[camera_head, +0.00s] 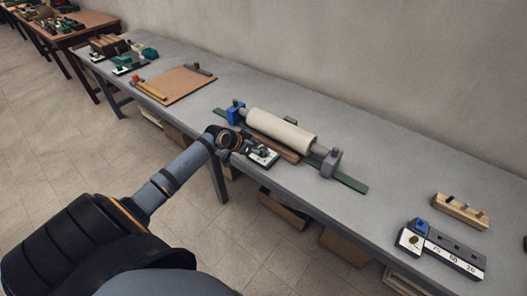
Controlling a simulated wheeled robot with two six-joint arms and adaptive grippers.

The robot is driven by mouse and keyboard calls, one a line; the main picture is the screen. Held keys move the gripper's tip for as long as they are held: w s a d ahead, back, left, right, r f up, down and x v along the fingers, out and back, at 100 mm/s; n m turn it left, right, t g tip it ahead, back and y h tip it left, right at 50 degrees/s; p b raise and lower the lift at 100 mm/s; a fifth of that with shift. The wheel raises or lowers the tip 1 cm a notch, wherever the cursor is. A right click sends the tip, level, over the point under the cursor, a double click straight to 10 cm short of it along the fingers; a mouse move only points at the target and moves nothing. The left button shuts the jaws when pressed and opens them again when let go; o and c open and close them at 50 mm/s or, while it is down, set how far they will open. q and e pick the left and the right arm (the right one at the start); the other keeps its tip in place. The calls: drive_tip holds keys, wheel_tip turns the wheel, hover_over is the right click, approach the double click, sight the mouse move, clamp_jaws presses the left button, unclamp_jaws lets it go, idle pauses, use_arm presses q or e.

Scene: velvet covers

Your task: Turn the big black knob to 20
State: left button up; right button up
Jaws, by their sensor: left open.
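My left gripper (256,149) reaches in from the left and is over a small plate with a white face and dark green edge (264,160), near the front edge of the grey table. Its fingers are small and dark here, and they stand open. A dark shape sits on the plate between or under the fingers; I cannot tell knob from fingertips, or whether they touch. The plate's scale and any pointer are too small to read. My right gripper is not in view.
A cream roller (281,129) between a blue and a grey support lies just behind the plate. At right stand a grey block with a numbered white strip (455,256) and a wooden block (461,211). A brown board (179,86) lies to the left.

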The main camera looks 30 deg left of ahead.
sight(264, 149)
use_arm(q)
drive_tip(key=shift+x, duration=1.7)
drive_tip(key=c, duration=1.2)
drive_tip(key=shift+o, duration=0.2)
drive_tip(key=n+y+p, duration=0.1)
drive_tip(key=n+p, duration=0.1)
drive_tip(key=p, duration=0.2)
drive_tip(key=n+y+p, duration=0.2)
drive_tip(key=n+p, duration=0.1)
drive_tip(key=p, duration=0.2)
drive_tip(key=shift+d+r+y, duration=0.15)
drive_tip(key=shift+r+y, duration=0.15)
drive_tip(key=shift+r, duration=0.05)
drive_tip(key=shift+f+n+y+p, duration=0.2)
drive_tip(key=shift+n+y+p, duration=0.4)
drive_tip(key=shift+n+p, duration=0.1)
drive_tip(key=shift+f+n+g+y, duration=0.2)
drive_tip(key=shift+n+g+y, duration=0.1)
drive_tip(key=shift+n+y, duration=0.6)
drive_tip(key=shift+n+y+b, duration=0.3)
drive_tip(key=shift+n, duration=0.4)
drive_tip(key=shift+g, duration=0.3)
